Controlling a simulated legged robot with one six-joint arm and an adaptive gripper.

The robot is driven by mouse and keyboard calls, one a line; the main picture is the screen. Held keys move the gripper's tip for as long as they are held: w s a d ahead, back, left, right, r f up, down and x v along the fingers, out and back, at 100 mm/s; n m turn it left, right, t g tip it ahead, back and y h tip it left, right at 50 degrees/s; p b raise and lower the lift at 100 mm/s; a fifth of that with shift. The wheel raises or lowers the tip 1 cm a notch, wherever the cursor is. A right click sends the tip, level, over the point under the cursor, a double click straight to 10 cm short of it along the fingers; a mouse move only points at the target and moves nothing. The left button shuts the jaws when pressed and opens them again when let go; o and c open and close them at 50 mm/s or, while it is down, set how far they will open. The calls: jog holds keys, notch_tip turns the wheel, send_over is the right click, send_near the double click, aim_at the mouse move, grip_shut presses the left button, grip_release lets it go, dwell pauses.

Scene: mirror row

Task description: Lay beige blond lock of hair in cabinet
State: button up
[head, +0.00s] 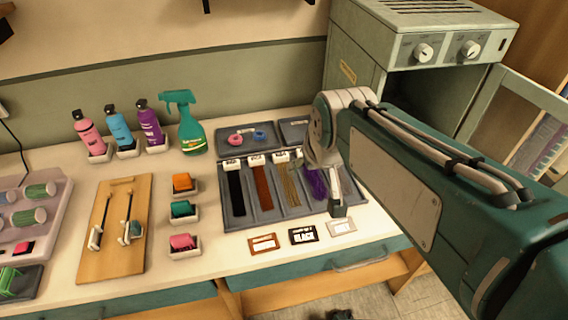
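The beige blond lock of hair (289,187) lies in a compartment of the dark grey tray (236,221), with a white tag at its top. It is between a reddish-brown lock (262,185) and a purple lock (317,182). The grey-green cabinet (358,80) stands at the back right with two knobs on its upper front. Its door (503,115) stands open to the right and the inside is dark. My gripper (338,203) points down over the tray's right end, right of the blond lock. My arm hides part of the gripper and the cabinet's lower part.
A black lock (236,190) lies at the tray's left. Cards (303,235) lie in front. My arm crosses in front of the cabinet opening.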

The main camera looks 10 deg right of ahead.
jog(key=w+f, duration=0.4)
jog(key=w, duration=0.7)
send_near(281, 155)
jog(key=shift+g, duration=0.4)
jog(key=x, duration=0.9)
jog(key=shift+w+f, duration=0.1)
jog(key=shift+w, duration=0.3)
jog(key=c, duration=1.2)
jog(key=shift+r, duration=1.75)
jog(key=s+r, duration=0.9)
jog(key=s, duration=0.5)
jog(key=w+f, duration=0.2)
jog(key=f, duration=0.1)
jog(key=w+f, duration=0.6)
jog(key=shift+f, duration=0.1)
